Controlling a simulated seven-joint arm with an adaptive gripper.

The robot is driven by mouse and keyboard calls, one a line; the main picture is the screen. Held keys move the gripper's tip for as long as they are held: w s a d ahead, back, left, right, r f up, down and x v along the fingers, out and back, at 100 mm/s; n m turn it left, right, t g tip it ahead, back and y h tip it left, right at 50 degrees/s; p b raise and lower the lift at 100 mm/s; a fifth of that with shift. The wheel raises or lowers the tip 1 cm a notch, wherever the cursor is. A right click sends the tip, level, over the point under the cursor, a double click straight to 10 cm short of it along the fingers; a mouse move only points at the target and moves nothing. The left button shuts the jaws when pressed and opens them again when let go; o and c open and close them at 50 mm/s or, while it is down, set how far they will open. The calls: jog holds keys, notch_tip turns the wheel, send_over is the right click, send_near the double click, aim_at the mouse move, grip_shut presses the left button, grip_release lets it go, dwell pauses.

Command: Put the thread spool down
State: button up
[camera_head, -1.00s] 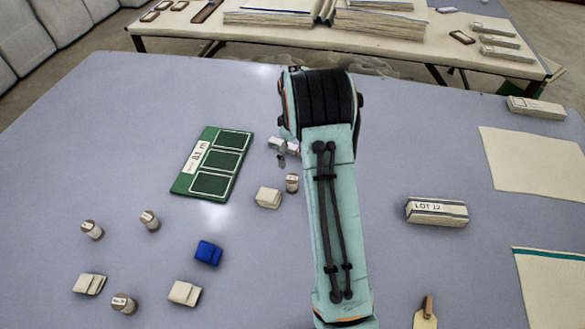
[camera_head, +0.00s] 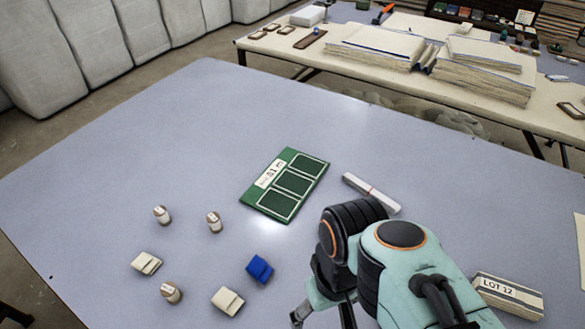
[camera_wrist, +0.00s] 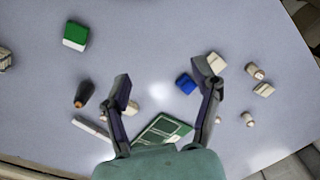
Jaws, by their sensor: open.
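Three small thread spools, tan with pale labels, stand apart on the table at the left of the head view: one at the back (camera_head: 161,215), one to its right (camera_head: 214,222) and one nearer (camera_head: 171,292). They also show at the right of the wrist view, two of them clear of my finger (camera_wrist: 254,70) and (camera_wrist: 247,118). My gripper (camera_head: 322,318) is low in the head view, cut by the bottom edge. In the wrist view my gripper (camera_wrist: 163,75) has its fingers wide apart with nothing held between them. A pale object (camera_wrist: 132,107) is partly hidden by the left finger.
A green three-panel board (camera_head: 258,200) lies mid-table, a white strip (camera_head: 370,193) to its right. A blue block (camera_head: 259,269) and cream blocks (camera_head: 228,300) lie in front. The LOT 12 box (camera_head: 507,294) is at right. The table's back left is clear.

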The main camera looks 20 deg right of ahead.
jog(key=shift+o, duration=0.5)
jog(key=shift+s+a+f, duration=0.15)
jog(key=shift+s, duration=0.35)
jog(key=shift+s+a+f, duration=0.1)
jog(key=shift+s+f, duration=0.05)
jog(key=shift+s, duration=0.35)
